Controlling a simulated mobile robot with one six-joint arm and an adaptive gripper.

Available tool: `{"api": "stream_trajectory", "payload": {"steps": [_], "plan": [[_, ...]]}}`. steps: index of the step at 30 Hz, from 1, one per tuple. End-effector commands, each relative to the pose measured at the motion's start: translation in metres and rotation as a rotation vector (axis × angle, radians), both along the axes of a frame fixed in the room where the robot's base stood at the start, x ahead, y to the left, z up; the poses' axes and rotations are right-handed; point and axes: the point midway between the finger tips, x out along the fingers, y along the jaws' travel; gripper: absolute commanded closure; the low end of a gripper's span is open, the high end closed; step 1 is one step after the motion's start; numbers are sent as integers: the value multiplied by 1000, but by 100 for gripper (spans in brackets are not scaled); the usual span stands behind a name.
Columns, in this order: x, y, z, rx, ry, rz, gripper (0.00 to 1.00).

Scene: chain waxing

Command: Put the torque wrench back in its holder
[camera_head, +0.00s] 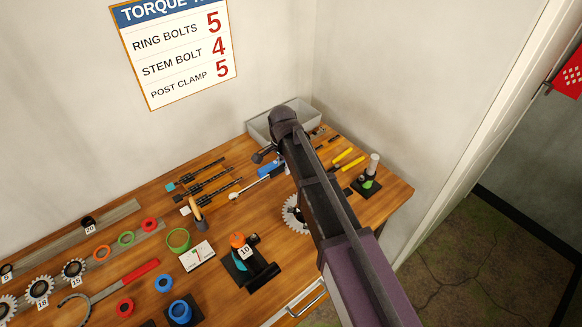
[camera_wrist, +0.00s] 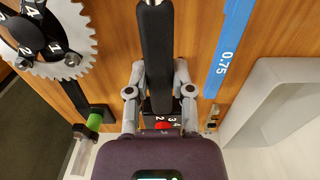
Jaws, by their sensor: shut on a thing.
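In the wrist view a dark tool with a long black handle (camera_wrist: 157,45) lies between the fingers of my gripper (camera_wrist: 157,85). My gripper is shut on it. Near the palm the tool carries a dark block with white numbers and a red spot (camera_wrist: 165,125); I take it to be the torque wrench. The handle runs out past the top edge of the wrist view, so its far end is hidden. I cannot make out for certain which thing is the wrench's holder.
A toothed chainring (camera_wrist: 55,40) is at the wrist view's left, a blue strip marked 0.75 (camera_wrist: 230,45) at its right. A grey bin (camera_head: 297,112) stands at the bench's back corner. A black stand with a green-and-white post (camera_head: 371,176) is at right. Several tools crowd the bench.

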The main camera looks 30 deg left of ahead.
Motion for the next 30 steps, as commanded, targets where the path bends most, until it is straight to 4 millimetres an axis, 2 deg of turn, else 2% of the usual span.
{"api": "stream_trajectory", "payload": {"steps": [14, 30], "plan": [[0, 0, -4, 0, 0, -2, 100], [0, 0, -36, 0, 0, -2, 100]]}}
